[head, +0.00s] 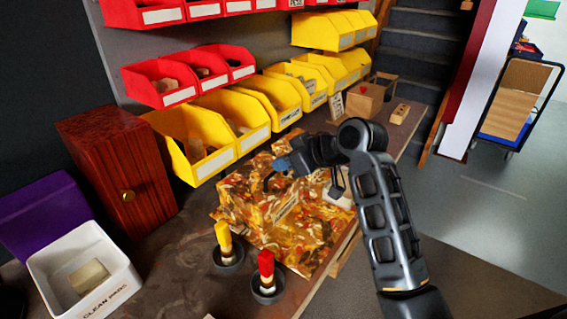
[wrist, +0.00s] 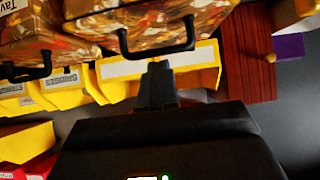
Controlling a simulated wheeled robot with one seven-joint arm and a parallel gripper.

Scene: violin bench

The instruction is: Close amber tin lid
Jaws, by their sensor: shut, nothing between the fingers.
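An amber, brown and cream marbled box (head: 300,235) lies on the bench in the head view; I take it for the amber tin. Its marbled faces (wrist: 160,25) fill the top of the wrist view, in two parts with dark handles. I cannot tell which part is the lid or how far it stands open. My gripper (head: 284,164) is over the box's far side in the head view, and my arm hides part of the box. In the wrist view my gripper (wrist: 157,68) is shut and empty, its tips just below a black handle (wrist: 157,46); contact is unclear.
Yellow bins (head: 205,140) line the back, with red bins (head: 185,78) above. A red-brown wooden cabinet (head: 122,165) and a white box (head: 115,270) with a raised purple lid (head: 45,212) stand left. Yellow-handled (head: 223,236) and red-handled (head: 266,262) tools stand in front.

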